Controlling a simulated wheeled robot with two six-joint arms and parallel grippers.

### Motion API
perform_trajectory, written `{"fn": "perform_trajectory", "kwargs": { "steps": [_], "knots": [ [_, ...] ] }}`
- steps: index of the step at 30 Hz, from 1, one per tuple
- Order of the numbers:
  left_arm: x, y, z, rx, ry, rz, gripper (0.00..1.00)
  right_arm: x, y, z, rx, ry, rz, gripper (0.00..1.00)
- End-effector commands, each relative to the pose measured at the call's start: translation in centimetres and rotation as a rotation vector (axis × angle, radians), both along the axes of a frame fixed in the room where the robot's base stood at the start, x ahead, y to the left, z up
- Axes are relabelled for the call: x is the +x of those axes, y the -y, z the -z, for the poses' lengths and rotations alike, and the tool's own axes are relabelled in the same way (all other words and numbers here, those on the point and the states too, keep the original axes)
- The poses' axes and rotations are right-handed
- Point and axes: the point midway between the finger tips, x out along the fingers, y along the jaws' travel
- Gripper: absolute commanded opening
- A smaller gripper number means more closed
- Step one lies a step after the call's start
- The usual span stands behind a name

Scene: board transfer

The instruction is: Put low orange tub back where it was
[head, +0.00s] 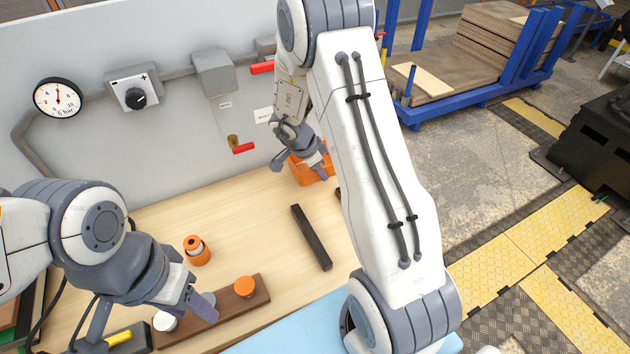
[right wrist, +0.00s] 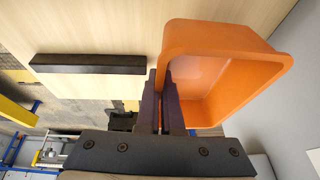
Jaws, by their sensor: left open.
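The low orange tub (head: 322,174) is at the back of the wooden table by the grey panel, partly hidden behind my right arm. I cannot tell whether the tub touches the table. My left gripper (head: 150,314) is open over the left end of a brown board, apart from the tub.
The brown board (head: 215,312) carries an orange knob (head: 245,287) and a white piece (head: 165,322). An orange cylinder (head: 198,252) stands behind it. A dark bar (head: 312,237) lies mid-table; it also shows in the wrist view (right wrist: 88,63). A blue mat (head: 285,332) is in front.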

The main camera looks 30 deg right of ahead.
Motion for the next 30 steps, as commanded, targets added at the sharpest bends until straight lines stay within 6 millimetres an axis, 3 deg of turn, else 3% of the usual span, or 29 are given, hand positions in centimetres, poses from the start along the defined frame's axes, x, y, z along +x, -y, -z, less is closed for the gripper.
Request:
{"fn": "perform_trajectory", "kwargs": {
  "steps": [5,15,27,30],
  "knots": [
    [0.0,0.0,-0.3,0.000,0.000,0.000,0.50,1.8,-0.6,1.1,0.000,0.001,0.000,0.00],
    [0.0,0.0,0.3,0.000,0.000,0.000,0.50,1.9,-0.6,5.1,0.000,-0.001,0.000,0.00],
    [0.0,0.0,0.2,0.000,0.000,0.000,0.50,1.9,-0.6,5.5,0.000,0.000,-0.001,0.00],
    [0.0,0.0,0.2,0.000,0.000,0.000,0.50,1.9,-0.6,5.5,0.000,0.001,-0.001,0.33]
  ]
}}
